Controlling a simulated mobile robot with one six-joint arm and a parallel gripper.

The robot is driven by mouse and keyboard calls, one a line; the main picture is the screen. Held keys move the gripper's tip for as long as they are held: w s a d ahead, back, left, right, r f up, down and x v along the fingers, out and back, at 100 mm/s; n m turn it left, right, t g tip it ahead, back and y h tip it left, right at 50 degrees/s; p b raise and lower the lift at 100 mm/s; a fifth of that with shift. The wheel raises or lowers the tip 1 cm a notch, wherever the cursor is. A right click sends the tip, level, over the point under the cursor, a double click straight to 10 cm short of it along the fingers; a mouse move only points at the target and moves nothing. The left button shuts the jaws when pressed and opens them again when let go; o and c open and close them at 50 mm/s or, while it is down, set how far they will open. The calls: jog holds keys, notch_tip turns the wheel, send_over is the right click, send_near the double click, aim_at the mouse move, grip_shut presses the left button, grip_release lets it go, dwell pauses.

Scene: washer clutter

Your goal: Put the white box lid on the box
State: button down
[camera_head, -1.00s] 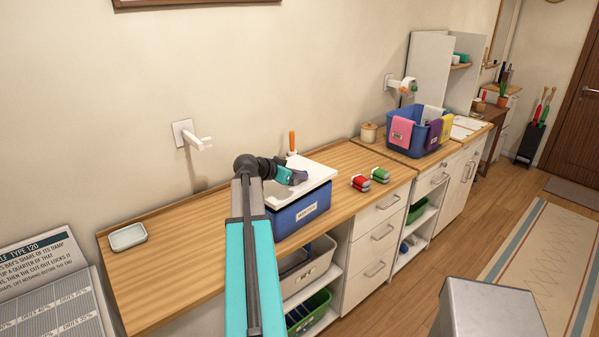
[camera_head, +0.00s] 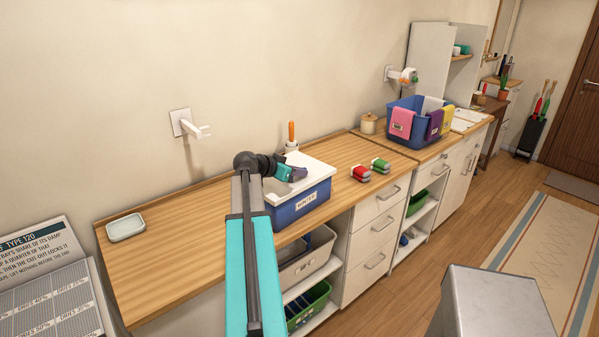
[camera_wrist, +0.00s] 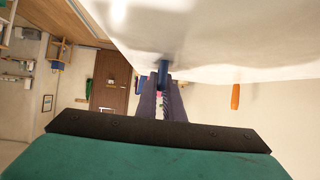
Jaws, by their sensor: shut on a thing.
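The white lid (camera_head: 314,164) lies over the top of the blue box (camera_head: 312,194), which has a pale label on its front and stands on the wooden counter. The lid looks level and at the rim, but I cannot tell whether it is fully seated all round. My gripper (camera_head: 298,174) is above the lid, shut on its handle. In the wrist view, the lid (camera_wrist: 220,35) fills the upper right. My gripper's purple fingers (camera_wrist: 163,88) close around a blue handle (camera_wrist: 163,68) there. Most of the handle is hidden by the fingers.
Red (camera_head: 361,173) and green (camera_head: 380,165) items lie right of the box. An orange-handled tool (camera_head: 291,132) stands behind it. A blue basin with cloths (camera_head: 419,122) is farther right. A small dish (camera_head: 126,227) is at left; the counter between is clear.

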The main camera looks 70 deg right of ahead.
jog(key=c, duration=1.8)
grip_release()
jog(key=b+v, duration=0.4)
jog(key=v, duration=0.9)
jog(key=shift+w+a+r, duration=0.15)
jog(key=shift+a+r, duration=0.05)
jog(key=shift+a, duration=0.15)
